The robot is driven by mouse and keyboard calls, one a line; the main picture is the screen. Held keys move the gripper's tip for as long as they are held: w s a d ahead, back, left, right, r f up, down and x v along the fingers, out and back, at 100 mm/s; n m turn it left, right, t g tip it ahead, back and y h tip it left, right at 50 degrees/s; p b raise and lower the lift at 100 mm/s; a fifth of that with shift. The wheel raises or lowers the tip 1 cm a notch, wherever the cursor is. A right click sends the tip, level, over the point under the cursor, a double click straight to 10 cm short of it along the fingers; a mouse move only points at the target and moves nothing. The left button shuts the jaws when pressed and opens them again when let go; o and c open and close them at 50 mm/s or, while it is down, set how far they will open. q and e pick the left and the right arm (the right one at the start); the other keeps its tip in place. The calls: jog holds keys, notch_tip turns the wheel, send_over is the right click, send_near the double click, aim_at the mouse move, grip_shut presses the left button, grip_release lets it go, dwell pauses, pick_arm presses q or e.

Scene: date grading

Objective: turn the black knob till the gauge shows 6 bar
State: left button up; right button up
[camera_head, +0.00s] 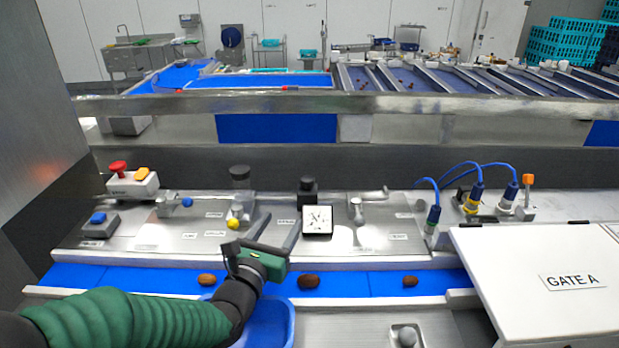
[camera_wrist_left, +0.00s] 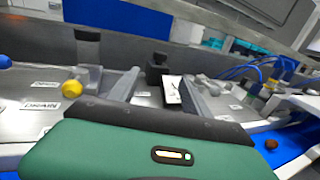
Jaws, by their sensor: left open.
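The black knob (camera_head: 307,186) stands upright on the metal panel, directly behind the square white gauge (camera_head: 317,220). The gauge face carries dark marks, too small to read. In the left wrist view the knob (camera_wrist_left: 157,64) is above centre, with the gauge (camera_wrist_left: 172,91) at an angle in front of it. My left gripper (camera_head: 258,250) is open and empty, in front of and left of the gauge, apart from the knob. In the wrist view its green body fills the bottom. My right gripper is not in view.
A taller black-capped fitting (camera_head: 239,178) and a yellow knob (camera_head: 233,223) stand left of the gauge. A metal lever (camera_head: 357,209) stands to its right. A blue belt (camera_head: 345,284) with several brown dates runs in front. A white GATE A cover (camera_head: 520,315) fills the right.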

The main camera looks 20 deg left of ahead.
pick_arm(q)
jog(key=shift+w+d, duration=0.15)
jog(key=shift+w, duration=0.1)
jog(key=b, duration=0.2)
send_near(305, 184)
jog(key=w+p, duration=0.1)
jog(key=w, duration=0.8)
jog(key=shift+w+d, duration=0.1)
jog(key=shift+w, duration=0.2)
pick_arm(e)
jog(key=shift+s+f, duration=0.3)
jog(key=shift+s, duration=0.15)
